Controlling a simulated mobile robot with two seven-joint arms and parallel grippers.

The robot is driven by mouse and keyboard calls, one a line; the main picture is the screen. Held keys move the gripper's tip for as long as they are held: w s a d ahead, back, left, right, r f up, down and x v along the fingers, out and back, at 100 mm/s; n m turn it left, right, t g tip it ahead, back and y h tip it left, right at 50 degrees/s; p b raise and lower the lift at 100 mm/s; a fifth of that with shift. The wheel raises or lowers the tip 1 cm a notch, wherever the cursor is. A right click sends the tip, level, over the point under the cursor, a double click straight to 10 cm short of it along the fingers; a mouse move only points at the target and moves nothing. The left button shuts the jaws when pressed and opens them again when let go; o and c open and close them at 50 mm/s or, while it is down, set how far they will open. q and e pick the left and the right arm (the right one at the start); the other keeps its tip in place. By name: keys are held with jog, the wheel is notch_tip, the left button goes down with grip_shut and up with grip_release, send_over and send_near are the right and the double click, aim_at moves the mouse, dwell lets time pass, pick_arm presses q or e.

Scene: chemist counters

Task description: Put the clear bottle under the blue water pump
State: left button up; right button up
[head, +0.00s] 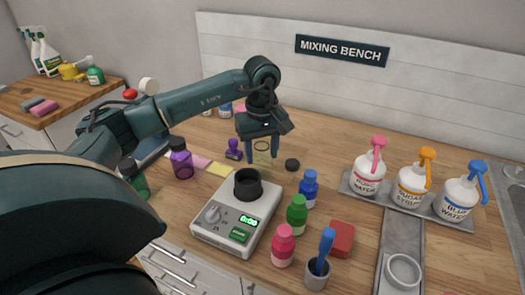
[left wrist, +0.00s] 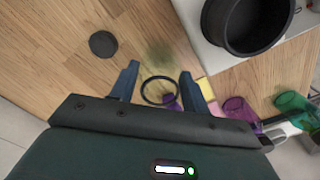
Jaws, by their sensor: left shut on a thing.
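My left gripper (head: 262,150) is shut on the clear bottle (head: 262,159), with a finger on either side of it, behind the scale. In the left wrist view the bottle's dark round rim (left wrist: 158,91) shows between the two fingertips (left wrist: 160,84). The bottle is see-through, so I cannot tell whether its base touches the counter. The blue water pump (head: 461,198) is a white bottle with a blue pump head, at the right end of the grey tray. My right gripper is not in view.
A scale (head: 212,218) with a black cup (head: 247,185) stands in front of the gripper. Blue, green and pink bottles (head: 297,215) stand right of it. A black cap (head: 292,165) lies nearby. Pink and orange pumps share the grey tray (head: 352,188). A ring-topped grey stand (head: 403,270) sits in front.

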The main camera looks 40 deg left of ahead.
pick_arm(q)
jog(key=shift+f, duration=0.25)
jog(key=shift+f, duration=0.1)
jog(key=o, duration=0.5)
jog(key=shift+f, duration=0.1)
jog(key=o, duration=0.5)
jog(key=shift+c, duration=0.2)
